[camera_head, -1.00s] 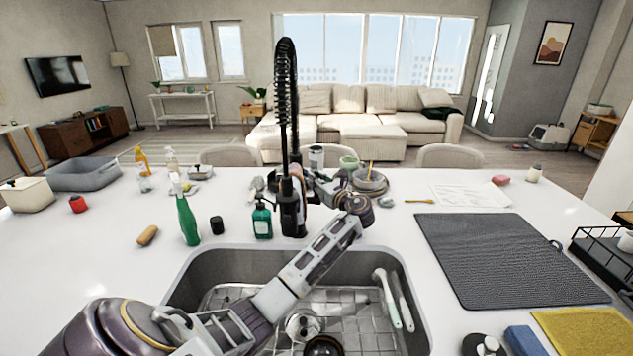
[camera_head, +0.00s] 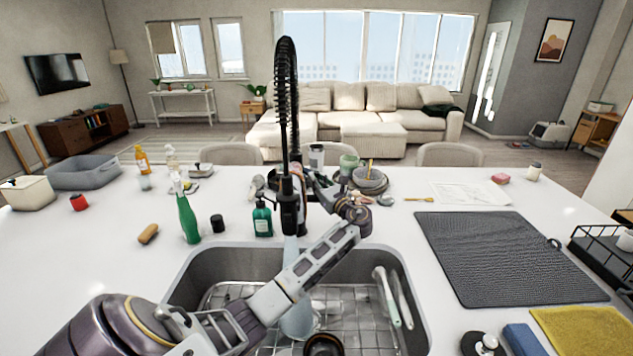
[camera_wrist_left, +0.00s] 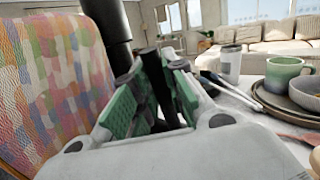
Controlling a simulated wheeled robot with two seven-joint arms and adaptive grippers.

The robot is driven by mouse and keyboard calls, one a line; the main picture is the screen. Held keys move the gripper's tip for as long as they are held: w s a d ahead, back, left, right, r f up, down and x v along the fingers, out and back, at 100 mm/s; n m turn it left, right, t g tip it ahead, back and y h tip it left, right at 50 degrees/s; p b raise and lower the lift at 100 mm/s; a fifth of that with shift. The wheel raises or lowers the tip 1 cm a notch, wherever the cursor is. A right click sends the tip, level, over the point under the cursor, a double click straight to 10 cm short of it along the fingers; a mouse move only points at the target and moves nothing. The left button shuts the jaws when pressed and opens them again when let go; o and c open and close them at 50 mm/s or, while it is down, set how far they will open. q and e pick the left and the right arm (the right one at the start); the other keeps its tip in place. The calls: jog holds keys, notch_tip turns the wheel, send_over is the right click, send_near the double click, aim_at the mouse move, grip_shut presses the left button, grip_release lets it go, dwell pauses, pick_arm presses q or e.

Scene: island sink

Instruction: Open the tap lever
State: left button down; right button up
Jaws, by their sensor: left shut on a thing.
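The black spring-neck tap (camera_head: 286,110) stands behind the sink (camera_head: 240,262). A pale stream of water (camera_head: 291,250) falls from it into the sink. My left gripper (camera_head: 312,180) reaches over the sink to the right side of the tap; its fingers are small and partly hidden there. In the left wrist view, my left gripper (camera_wrist_left: 152,88) has its green-padded fingers closed on the dark tap lever (camera_wrist_left: 160,85), with the black tap body (camera_wrist_left: 112,28) just behind. My right gripper is not in view.
A green spray bottle (camera_head: 187,218) and a teal soap bottle (camera_head: 262,218) stand left of the tap. Bowls (camera_head: 370,182) and a green mug (camera_head: 349,163) stand behind my wrist. A grey drying mat (camera_head: 500,260) lies right. A colourful patterned surface (camera_wrist_left: 50,80) is close left in the wrist view.

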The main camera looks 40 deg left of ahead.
pick_arm(q)
jog(key=c, duration=1.4)
grip_release()
jog(key=shift+c, duration=0.2)
jog(key=shift+d, duration=0.1)
jog(key=v, duration=1.2)
